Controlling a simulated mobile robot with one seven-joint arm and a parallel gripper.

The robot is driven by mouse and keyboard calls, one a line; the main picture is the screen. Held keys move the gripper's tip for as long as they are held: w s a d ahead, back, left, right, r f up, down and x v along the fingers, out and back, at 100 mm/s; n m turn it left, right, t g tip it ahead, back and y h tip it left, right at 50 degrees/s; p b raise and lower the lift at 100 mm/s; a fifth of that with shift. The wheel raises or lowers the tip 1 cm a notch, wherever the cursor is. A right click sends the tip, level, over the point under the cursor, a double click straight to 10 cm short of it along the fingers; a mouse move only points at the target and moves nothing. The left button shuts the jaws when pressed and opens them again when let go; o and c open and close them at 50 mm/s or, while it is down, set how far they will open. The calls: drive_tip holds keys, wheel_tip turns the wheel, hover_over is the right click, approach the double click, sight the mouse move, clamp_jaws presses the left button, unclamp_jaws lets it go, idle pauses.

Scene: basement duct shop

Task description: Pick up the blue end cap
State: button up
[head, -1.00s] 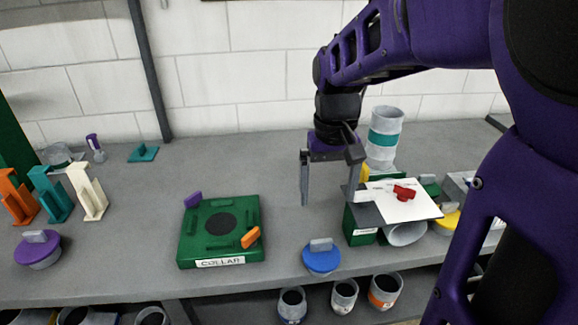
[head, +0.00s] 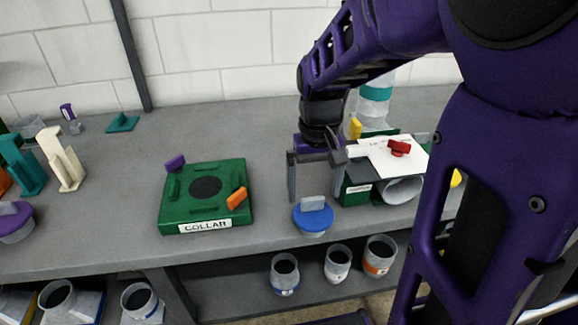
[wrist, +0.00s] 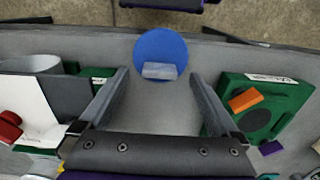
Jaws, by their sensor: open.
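The blue end cap (head: 313,218) is a round blue disc with a grey block handle on top. It sits on the grey bench near its front edge, right of the green collar fixture. In the wrist view the blue end cap (wrist: 160,52) lies ahead of the fingertips, roughly centred between them. My gripper (head: 315,194) is open and empty, just behind and above the cap. In the wrist view my gripper (wrist: 160,75) shows its two fingers spread wide, with bare bench between them. I cannot tell the exact height of the fingertips above the handle.
The green collar fixture (head: 170,215) stands left of my gripper. A green box (head: 356,190) with a white sheet (head: 385,160) and red valve-like piece (head: 398,148) stands close on the right. Several round pipe pieces sit on the shelf below. Bench between fixture and cap is clear.

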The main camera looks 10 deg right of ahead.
sight(313, 216)
wheel_tip(313, 216, down, 3)
drive_tip(key=shift+r+b, duration=0.1)
drive_tip(key=shift+b, duration=0.7)
clamp_jaws()
